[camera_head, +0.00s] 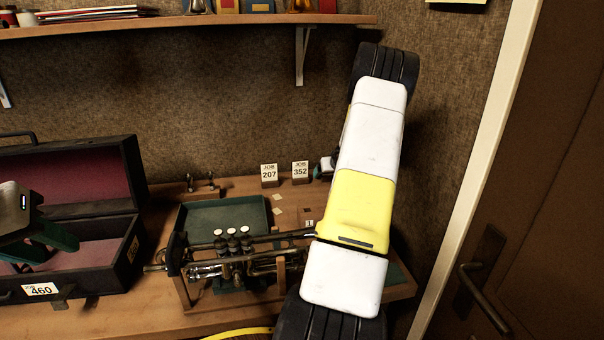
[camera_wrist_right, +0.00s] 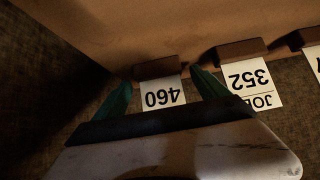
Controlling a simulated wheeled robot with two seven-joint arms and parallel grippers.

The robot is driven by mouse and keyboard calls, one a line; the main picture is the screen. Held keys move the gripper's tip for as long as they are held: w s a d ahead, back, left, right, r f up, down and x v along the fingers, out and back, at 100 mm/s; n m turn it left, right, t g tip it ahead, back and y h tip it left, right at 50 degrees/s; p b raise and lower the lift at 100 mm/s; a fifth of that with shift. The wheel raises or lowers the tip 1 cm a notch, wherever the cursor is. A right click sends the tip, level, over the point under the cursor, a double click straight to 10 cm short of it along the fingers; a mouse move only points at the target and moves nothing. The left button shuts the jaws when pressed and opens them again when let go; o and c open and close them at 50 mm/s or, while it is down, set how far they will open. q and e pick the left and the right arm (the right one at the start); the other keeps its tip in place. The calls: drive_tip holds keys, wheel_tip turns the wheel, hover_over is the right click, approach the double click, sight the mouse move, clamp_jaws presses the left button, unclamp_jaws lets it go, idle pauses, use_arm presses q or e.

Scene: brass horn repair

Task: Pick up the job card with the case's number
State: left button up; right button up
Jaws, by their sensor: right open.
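The case (camera_head: 130,245) stands open at the left, its number tag (camera_head: 40,289) reading 460. In the right wrist view, the job card 460 (camera_wrist_right: 162,93) appears upside down in a small brown holder (camera_wrist_right: 157,69). My right gripper (camera_wrist_right: 162,82) is open, with one teal finger on each side of this card; I cannot tell whether they touch it. In the head view, my right arm hides card 460 and most of that gripper. My left gripper (camera_head: 35,245) is in front of the case; its jaw opening is unclear.
Job cards 352 (camera_head: 300,168) and 207 (camera_head: 269,171) stand left of my right arm. Card 352 is close beside a right finger in the wrist view (camera_wrist_right: 250,82). A brass horn (camera_head: 235,262) and green tray (camera_head: 240,208) occupy the bench middle. A shelf (camera_head: 200,22) hangs above.

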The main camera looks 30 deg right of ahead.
drive_tip(key=c, duration=1.5)
drive_tip(key=shift+r, duration=0.15)
